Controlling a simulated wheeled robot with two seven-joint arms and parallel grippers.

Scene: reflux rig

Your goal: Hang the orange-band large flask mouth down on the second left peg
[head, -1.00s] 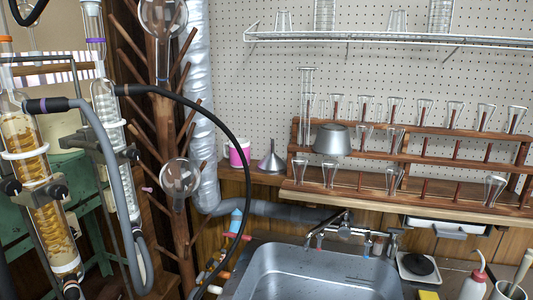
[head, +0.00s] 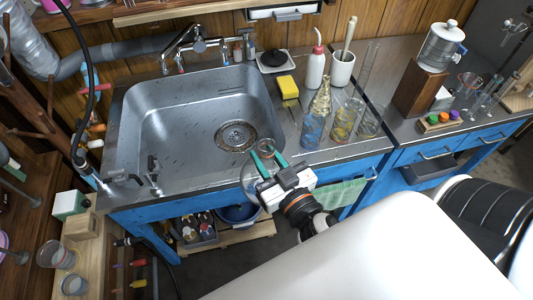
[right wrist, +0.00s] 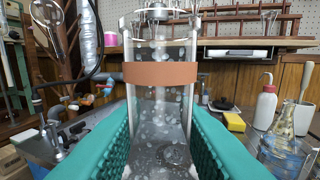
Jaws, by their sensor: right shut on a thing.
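The orange-band flask (right wrist: 160,74) is clear glass with a broad orange band and stands large between my fingers in the right wrist view. In the head view it is faint against the sink's front edge (head: 264,146). My right gripper (head: 266,155) is shut on it, with green fingers on both sides, above the front rim of the sink. Which end is the mouth is hard to tell. A wooden peg tree (head: 33,128) shows partly at the left of the head view. The second left peg cannot be singled out. My left gripper is not in view.
The steel sink (head: 165,120) has a tap (head: 198,45) behind it. Several glass vessels (head: 345,122), a wash bottle (head: 316,68) and a yellow sponge (head: 287,86) stand to its right. In the right wrist view, a round flask (right wrist: 47,18) hangs at upper left.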

